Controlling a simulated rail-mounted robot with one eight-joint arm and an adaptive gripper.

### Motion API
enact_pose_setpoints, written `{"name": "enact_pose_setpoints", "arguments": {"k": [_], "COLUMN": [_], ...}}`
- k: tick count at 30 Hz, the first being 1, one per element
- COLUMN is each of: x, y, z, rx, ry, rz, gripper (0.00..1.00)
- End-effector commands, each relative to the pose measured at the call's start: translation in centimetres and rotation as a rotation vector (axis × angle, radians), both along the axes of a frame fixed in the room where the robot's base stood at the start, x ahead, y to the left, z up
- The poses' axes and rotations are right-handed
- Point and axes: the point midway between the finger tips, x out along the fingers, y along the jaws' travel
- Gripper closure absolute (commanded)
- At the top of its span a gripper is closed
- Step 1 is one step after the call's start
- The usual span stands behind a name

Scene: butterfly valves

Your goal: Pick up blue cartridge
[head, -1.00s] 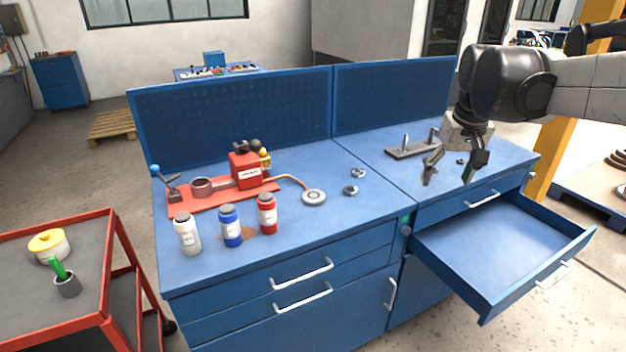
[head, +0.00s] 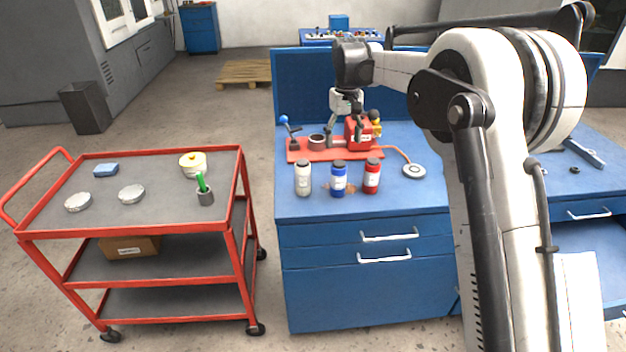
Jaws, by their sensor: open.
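The blue cartridge (head: 338,181) stands upright on the blue workbench, between a white cartridge (head: 303,179) and a red cartridge (head: 372,177). All three have dark caps and pale labels. My gripper (head: 338,128) is open and points down over the red test rig at the back of the bench. It is behind and above the blue cartridge, apart from it. The rig hides part of the fingers or overlaps them; their exact height above it cannot be told.
The red rig (head: 357,134) has a blue-knobbed lever at its left. A round disc (head: 414,171) lies to its right. My arm hides the bench's middle right.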

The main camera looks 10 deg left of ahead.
Motion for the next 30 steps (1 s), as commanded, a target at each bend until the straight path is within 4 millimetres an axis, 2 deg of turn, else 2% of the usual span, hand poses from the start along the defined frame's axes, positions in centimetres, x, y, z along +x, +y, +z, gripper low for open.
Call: {"name": "enact_pose_setpoints", "arguments": {"k": [5, 15, 23, 30], "x": [0.1, 0.0, 0.0, -0.3], "y": [0.1, 0.2, 0.3, 0.9], "z": [-2.1, -7.6, -9.2, -12.4], "rx": [-0.001, -0.001, -0.001, 0.0], "ry": [0.002, 0.002, 0.002, 0.001], "rz": [0.001, 0.001, 0.002, 0.002], "gripper": [0.39, 0.39, 0.39, 0.39]}}
